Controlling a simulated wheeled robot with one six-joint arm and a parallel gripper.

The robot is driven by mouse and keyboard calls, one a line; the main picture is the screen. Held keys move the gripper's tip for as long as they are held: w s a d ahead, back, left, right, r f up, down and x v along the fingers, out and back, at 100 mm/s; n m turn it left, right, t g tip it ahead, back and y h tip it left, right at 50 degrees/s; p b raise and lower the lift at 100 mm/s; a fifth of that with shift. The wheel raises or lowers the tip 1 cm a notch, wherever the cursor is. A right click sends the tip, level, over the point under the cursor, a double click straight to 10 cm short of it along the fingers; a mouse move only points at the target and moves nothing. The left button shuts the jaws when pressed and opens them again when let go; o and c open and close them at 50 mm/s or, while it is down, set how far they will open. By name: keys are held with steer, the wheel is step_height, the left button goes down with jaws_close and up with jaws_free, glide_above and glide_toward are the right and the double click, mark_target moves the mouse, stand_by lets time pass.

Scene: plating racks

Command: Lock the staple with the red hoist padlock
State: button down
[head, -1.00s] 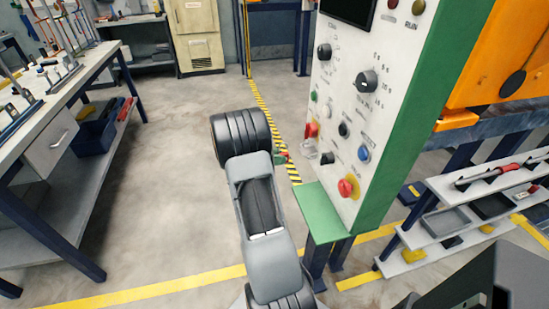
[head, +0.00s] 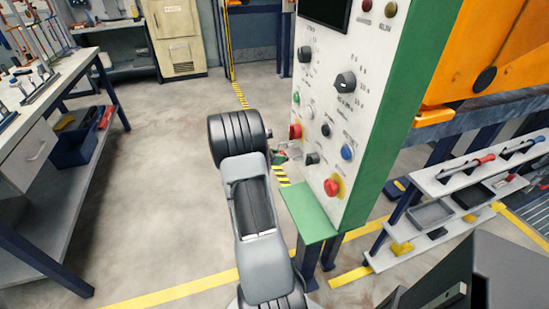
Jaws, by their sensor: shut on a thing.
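My gripper (head: 281,156) shows only as a small part past the dark, ribbed wrist of my arm, close to the left edge of the control panel (head: 316,112). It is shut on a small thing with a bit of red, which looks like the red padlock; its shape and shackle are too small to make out. A red part (head: 296,131) sits on the panel's left edge, just above and right of my gripper. A pale metal piece beside the gripper may be the staple, but I cannot tell whether the padlock touches it or is around it.
The panel carries black knobs and a red stop button (head: 332,186) above a green ledge (head: 310,213). A white shelf rack (head: 400,258) with tools stands at right. A workbench (head: 62,90) stands at left. The floor between is clear.

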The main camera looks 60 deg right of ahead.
steer(key=shift+s+d, duration=0.55)
steer(key=shift+d, duration=0.2)
steer(key=shift+f+b, duration=0.95)
steer(key=shift+f, duration=0.45)
steer(key=shift+s+a+r, duration=0.1)
steer(key=shift+s+a, duration=0.45)
steer(key=shift+s, duration=0.2)
steer(key=shift+s+a+r, duration=0.1)
steer(key=shift+s+a, duration=0.45)
steer(key=shift+s, duration=0.15)
steer(key=shift+s+a+f, duration=0.1)
steer(key=shift+s, duration=0.05)
steer(key=c, duration=1.5)
jaws_free()
jaws_close()
